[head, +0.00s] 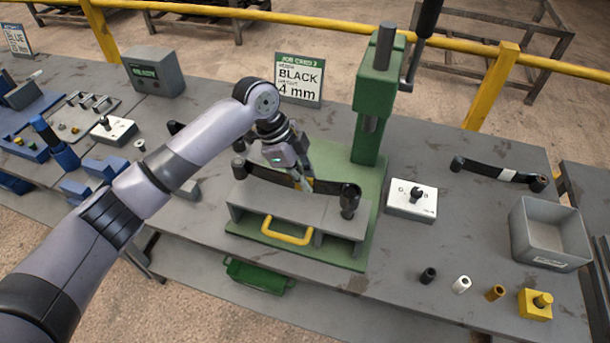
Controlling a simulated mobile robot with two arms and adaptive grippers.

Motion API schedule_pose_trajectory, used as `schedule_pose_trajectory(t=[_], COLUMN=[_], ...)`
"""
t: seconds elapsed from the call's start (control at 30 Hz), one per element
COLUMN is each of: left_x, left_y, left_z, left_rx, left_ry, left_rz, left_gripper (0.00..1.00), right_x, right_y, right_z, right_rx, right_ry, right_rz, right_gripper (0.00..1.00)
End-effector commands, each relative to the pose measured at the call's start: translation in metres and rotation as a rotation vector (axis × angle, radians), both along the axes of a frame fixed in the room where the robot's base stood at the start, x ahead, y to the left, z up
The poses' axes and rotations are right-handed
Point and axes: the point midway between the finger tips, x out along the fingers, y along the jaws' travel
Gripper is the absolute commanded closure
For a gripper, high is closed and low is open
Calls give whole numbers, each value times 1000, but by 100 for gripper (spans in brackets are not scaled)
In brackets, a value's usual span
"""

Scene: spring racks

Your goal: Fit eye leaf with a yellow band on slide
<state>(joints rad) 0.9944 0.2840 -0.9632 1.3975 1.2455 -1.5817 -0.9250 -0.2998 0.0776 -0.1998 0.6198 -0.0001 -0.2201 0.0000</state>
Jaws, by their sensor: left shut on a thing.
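The dark eye leaf with a yellow band (325,188) lies lengthwise over the grey slide (290,208), which has a yellow handle (286,232) at its front. The leaf has an eye at each end; a dark upright pin or bushing shows at the right eye. My left gripper (304,183) is shut on the leaf near its middle, by the yellow band, and hides part of it. I cannot tell whether the leaf touches the slide or hangs just above it. My right gripper is not in view.
A green press (374,95) stands behind the slide. To the right are a white gauge block (411,201), another leaf with a white band (497,171), a grey bin (549,234) and small bushings (461,285). A job card (299,80) reads BLACK 4 mm.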

Motion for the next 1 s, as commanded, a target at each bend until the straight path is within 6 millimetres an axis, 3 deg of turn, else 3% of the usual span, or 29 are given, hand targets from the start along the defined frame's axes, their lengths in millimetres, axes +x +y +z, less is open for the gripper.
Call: schedule_pose_trajectory(t=[1.0], left_x=[0], left_y=[-1], left_z=[2], left_rx=[-4], left_ry=[-5], left_rz=[-1], left_gripper=[100], right_x=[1], right_y=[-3], right_z=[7], right_rx=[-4], right_ry=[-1], right_rz=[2], right_gripper=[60])
